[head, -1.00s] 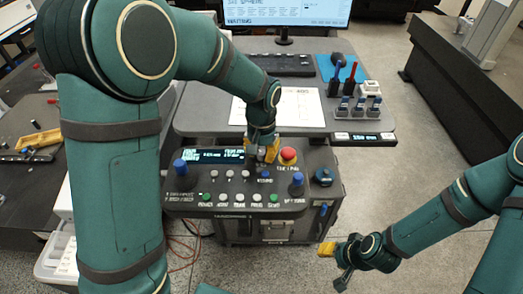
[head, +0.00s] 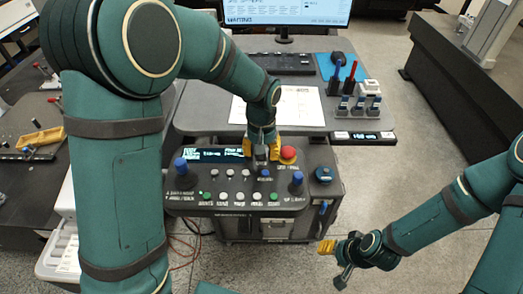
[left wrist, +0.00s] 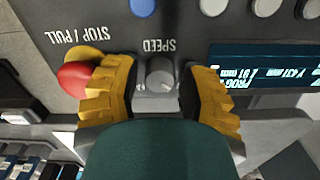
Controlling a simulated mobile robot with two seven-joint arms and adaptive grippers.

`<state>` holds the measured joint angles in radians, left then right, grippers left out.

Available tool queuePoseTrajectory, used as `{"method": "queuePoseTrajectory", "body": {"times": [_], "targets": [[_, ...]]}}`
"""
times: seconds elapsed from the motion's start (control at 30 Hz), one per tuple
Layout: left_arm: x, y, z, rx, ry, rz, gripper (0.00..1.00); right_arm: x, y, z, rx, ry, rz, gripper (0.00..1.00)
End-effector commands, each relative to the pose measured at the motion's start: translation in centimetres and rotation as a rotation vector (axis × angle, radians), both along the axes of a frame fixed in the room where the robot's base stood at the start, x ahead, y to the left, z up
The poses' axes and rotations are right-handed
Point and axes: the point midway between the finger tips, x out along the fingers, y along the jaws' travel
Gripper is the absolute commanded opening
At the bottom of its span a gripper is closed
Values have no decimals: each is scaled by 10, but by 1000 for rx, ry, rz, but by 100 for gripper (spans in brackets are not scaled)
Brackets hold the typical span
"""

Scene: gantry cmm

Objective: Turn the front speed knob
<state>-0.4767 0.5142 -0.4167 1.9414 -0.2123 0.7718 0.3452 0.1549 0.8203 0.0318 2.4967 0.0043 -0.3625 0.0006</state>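The speed knob (left wrist: 160,74) is a small grey round knob under the label SPEED on the dark control panel (head: 215,200). In the left wrist view it sits between the two yellow fingers of my left gripper (left wrist: 157,90), with a gap on each side. The gripper is open around the knob and does not visibly touch it. In the head view my left gripper (head: 261,148) is at the panel's back edge and largely hides the knob. My right gripper (head: 327,247) hangs empty over the floor right of the panel; its finger opening is unclear.
A red stop button (head: 288,153) is close beside my left gripper's finger; it also shows in the left wrist view (left wrist: 76,79). A lit display (head: 208,155) is on the other side. Blue joysticks (head: 297,180) and several small buttons stand in front.

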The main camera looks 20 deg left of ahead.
Motion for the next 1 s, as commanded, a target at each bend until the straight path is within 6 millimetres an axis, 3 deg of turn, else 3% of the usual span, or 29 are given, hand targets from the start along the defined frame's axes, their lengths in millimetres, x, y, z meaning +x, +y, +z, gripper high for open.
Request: {"method": "queuePoseTrajectory", "body": {"times": [0.37, 0.8, 1.0], "targets": [[0, -1, 3, -2, -2, -2, 59, 0, 0, 0, 0, -1, 0, 47], [0, 1, 60, -3, -3, 0, 59, 0, 0, 0, 0, 0, 0, 47], [0, 2, 77, -1, -1, 1, 59, 0, 0, 0, 0, 0, 0, 47]]}}
